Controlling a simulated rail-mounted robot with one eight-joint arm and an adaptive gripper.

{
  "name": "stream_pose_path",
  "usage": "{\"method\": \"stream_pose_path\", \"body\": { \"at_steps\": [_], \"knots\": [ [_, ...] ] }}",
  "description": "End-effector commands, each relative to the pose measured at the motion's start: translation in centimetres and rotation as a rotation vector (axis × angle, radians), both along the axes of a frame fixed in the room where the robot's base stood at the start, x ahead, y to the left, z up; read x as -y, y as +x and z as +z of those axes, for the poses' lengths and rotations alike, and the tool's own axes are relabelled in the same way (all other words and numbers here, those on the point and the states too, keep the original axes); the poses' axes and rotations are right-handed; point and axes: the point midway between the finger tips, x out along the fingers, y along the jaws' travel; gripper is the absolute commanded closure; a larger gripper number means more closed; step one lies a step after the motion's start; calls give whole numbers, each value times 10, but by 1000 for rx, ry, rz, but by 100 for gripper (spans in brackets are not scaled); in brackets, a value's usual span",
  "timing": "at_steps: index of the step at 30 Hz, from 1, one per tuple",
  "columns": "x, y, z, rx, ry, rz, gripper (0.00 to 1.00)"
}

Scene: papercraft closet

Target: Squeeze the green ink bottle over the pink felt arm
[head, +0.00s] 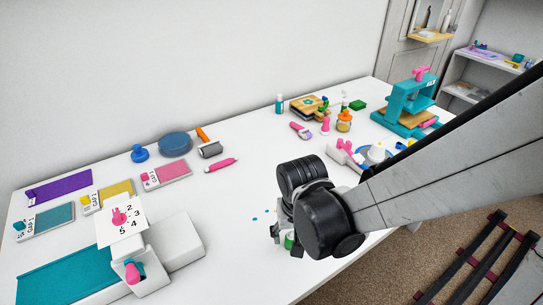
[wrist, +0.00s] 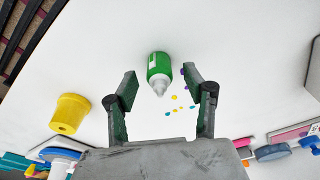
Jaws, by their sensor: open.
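The green ink bottle (wrist: 159,66), with a white shoulder and nozzle, shows in the wrist view between and slightly beyond my fingertips, with its nozzle towards my gripper. My gripper (wrist: 160,82) is open, one finger on each side of the bottle, with gaps on both sides. In the head view my gripper (head: 284,234) is low over the table's front middle, and a green part of the bottle (head: 289,241) shows beneath it, mostly hidden. A pink piece (head: 347,146) lies by a blue dish at the right; I cannot tell whether it is the pink felt arm.
Small coloured spots (wrist: 177,103) mark the table near the bottle. A yellow cup (wrist: 69,113) stands to the left in the wrist view. A teal press (head: 408,98) stands at the far right; a white block (head: 178,240) and colour pads are at the left.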

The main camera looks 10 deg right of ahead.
Motion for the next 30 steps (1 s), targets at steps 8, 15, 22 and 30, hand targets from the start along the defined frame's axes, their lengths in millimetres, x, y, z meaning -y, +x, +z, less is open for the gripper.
{"method": "stream_pose_path", "body": {
  "at_steps": [8,15,22,30],
  "knots": [
    [0,0,0,0,0,0,65],
    [0,0,0,0,0,0,90],
    [0,0,0,0,0,0,90],
    [0,0,8,0,0,0,90]
  ]
}}
